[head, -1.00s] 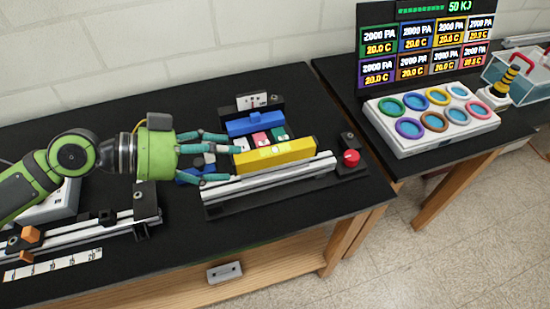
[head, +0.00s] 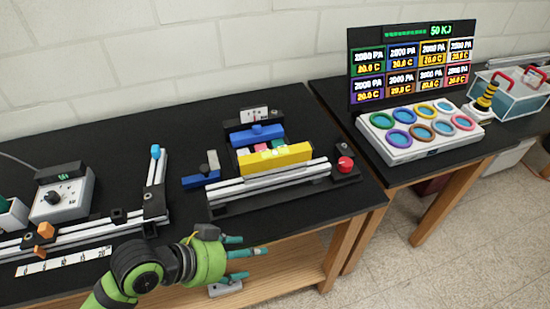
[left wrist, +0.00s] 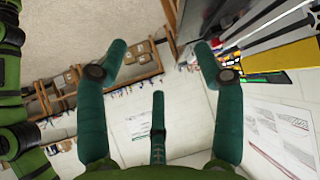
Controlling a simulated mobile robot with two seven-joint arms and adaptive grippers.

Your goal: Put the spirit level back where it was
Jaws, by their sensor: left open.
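The yellow spirit level (head: 275,158) lies lengthwise just behind the silver extrusion rail (head: 268,182) on the black bench. Whether it rests on the rail or only beside it I cannot tell. A yellow bar also shows at the right edge of the left wrist view (left wrist: 283,55). My left gripper (head: 254,257) is open and empty, low in front of the bench edge and apart from the level. Its spread teal fingers fill the left wrist view (left wrist: 160,62). My right gripper is not in view.
A blue bar (head: 262,133) and coloured blocks sit behind the level. A red knob (head: 345,163) is at the rail's right end. A blue piece (head: 200,180) lies left of it. A second rail assembly (head: 85,232) is at left. A panel with coloured rings (head: 420,130) stands on the right bench.

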